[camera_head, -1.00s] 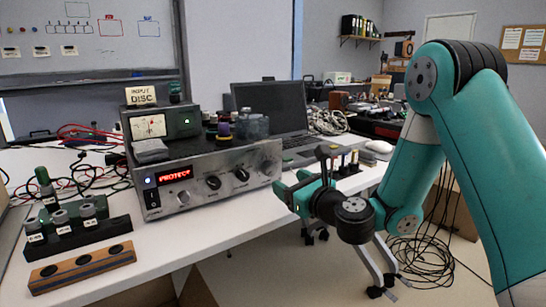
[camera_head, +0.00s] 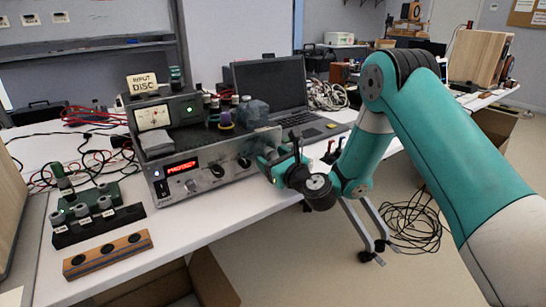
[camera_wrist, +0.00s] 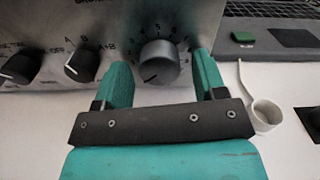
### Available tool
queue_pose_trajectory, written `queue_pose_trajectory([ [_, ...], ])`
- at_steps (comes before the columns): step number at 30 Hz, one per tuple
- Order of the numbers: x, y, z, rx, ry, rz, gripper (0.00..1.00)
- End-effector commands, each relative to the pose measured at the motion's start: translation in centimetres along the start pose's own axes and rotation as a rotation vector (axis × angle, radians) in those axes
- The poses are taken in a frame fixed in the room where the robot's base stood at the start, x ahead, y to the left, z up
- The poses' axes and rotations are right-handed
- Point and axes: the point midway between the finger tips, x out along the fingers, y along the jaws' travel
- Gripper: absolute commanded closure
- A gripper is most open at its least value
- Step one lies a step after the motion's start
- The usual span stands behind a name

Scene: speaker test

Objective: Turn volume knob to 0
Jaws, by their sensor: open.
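The silver amplifier (camera_head: 172,205) stands on the white table in the head view, its red display (camera_head: 182,167) lit. In the wrist view its large dark volume knob (camera_wrist: 158,62) has a number scale around it. My gripper (camera_head: 270,160) is at the right end of the amplifier front, hiding the volume knob in the head view. In the wrist view its green fingers are open, one on each side of the knob, with gaps visible.
Two smaller knobs, the A/B selector (camera_wrist: 80,62) and another knob (camera_wrist: 20,66), sit left of the volume knob. A white ring-shaped object (camera_wrist: 266,115) lies at right. A laptop (camera_head: 270,92) stands behind. A wooden block (camera_head: 108,253) lies at the table's front left.

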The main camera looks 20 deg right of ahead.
Motion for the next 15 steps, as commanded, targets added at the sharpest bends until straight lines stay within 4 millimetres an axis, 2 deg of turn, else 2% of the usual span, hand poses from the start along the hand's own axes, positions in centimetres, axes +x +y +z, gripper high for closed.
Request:
queue_pose_trajectory([
  [1, -0.01, 0.00, 0.00, 0.000, 0.000, 0.000, 0.38],
  [7, -0.02, 0.00, 0.02, 0.000, 0.000, 0.000, 0.84],
  [11, -0.02, 0.01, 0.00, -0.016, 0.000, 0.001, 0.85],
  [15, -0.02, -0.02, 0.02, -0.111, -0.001, 0.001, 0.85],
])
